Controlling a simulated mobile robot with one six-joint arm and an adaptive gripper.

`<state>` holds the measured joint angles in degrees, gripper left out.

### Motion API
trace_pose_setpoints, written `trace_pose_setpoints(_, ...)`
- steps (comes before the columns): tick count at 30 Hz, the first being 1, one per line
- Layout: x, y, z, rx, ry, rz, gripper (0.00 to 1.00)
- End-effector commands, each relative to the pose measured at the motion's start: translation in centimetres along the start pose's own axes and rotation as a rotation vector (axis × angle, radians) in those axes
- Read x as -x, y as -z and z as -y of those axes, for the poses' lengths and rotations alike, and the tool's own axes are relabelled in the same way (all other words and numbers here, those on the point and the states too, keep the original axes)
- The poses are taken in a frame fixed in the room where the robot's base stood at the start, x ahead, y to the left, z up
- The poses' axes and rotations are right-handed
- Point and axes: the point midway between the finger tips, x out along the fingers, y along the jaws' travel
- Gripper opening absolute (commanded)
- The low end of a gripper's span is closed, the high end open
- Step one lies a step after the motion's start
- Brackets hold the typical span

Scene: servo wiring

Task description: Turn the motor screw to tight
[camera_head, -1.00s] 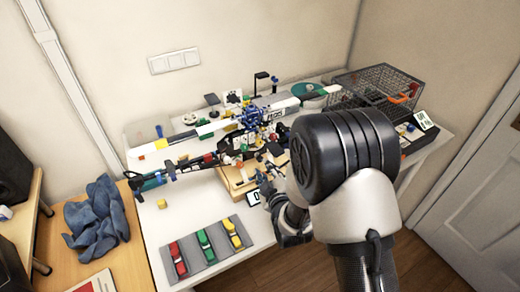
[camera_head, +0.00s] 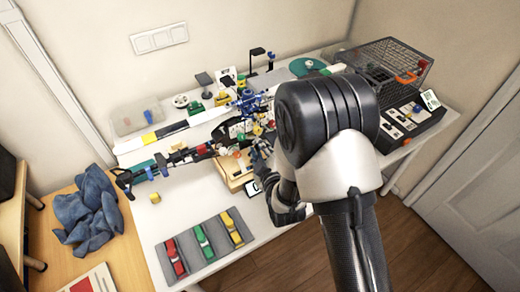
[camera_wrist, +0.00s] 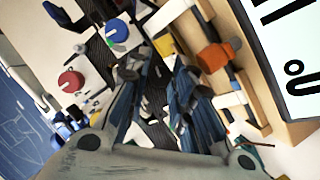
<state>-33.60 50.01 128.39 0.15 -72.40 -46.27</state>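My gripper (camera_wrist: 160,72) points into a cluttered assembly in the wrist view, its two dark blue-grey fingers apart with a gap between them. I see nothing clearly held. A blue round knob (camera_wrist: 117,30) is just beyond the left finger, and a red round knob (camera_wrist: 70,80) is farther left. I cannot tell which part is the motor screw, or whether a finger touches anything. In the head view my gripper (camera_head: 262,150) is at the right side of the helicopter-like model (camera_head: 190,155), beside a wooden block (camera_head: 236,178), partly hidden by my arm.
An orange part (camera_wrist: 214,57) and a white card with black marks (camera_wrist: 290,60) lie close right of my fingers. A grey tray (camera_head: 190,258) with red, green and yellow pieces is at the table's front. A wire basket (camera_head: 400,62) stands back right. Blue cloth (camera_head: 92,212) lies left.

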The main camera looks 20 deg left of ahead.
Motion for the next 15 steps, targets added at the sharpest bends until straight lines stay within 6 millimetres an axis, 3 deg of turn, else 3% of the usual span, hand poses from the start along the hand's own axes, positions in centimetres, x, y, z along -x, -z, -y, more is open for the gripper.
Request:
trace_pose_setpoints(8, -0.01, 0.01, -0.01, 0.000, 0.000, 0.000, 0.01)
trace_pose_setpoints(15, -0.02, 0.03, -0.04, -0.005, 0.002, -0.001, 0.00)
